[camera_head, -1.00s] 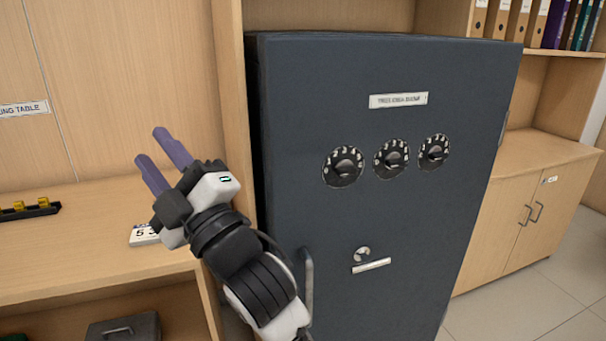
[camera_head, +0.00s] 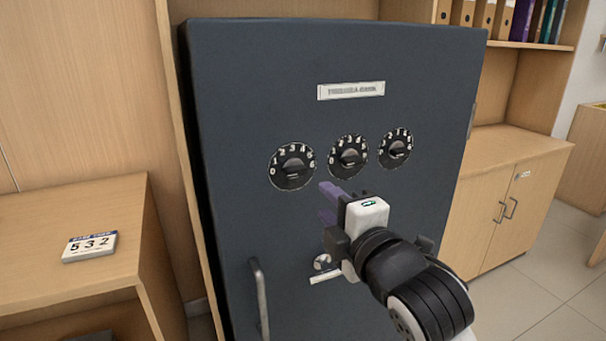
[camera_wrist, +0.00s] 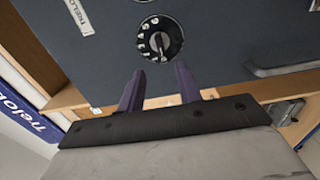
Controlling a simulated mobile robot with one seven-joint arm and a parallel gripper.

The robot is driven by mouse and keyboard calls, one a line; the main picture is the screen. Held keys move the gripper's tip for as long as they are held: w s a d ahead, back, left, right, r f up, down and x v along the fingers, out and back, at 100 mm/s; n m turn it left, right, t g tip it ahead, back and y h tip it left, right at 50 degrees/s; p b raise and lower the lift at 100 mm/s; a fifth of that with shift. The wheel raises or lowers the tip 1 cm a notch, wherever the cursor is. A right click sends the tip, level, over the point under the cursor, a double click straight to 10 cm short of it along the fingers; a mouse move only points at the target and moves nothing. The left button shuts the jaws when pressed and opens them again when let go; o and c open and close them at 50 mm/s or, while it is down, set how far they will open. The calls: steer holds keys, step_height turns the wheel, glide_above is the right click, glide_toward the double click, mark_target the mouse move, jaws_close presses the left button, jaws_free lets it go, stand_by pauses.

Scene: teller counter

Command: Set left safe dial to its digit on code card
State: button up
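The dark grey safe (camera_head: 235,115) carries three black dials in a row. The left dial (camera_head: 292,166) has white digits and a central knob; its exact setting is too small to tell. The middle dial (camera_head: 348,156) and right dial (camera_head: 395,147) are beside it. The code card (camera_head: 90,246) lies on the wooden counter at left and reads 532. My gripper (camera_head: 328,203), with purple fingers, is in front of the safe, below the dials, open and empty. In the wrist view one dial (camera_wrist: 160,38) shows beyond the spread fingers (camera_wrist: 160,90); I cannot tell which dial.
The safe's handle (camera_head: 261,298) projects at lower left, and a keyhole fitting (camera_head: 322,262) sits behind my gripper. A wooden cabinet (camera_head: 510,190) stands at right. The counter (camera_head: 120,215) is clear around the card.

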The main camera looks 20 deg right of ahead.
mark_target(299, 174)
steer(key=w+p, duration=0.1)
steer(key=w, duration=1.1)
steer(key=shift+a+p, duration=0.2)
steer(key=shift+p, duration=0.2)
jaws_close()
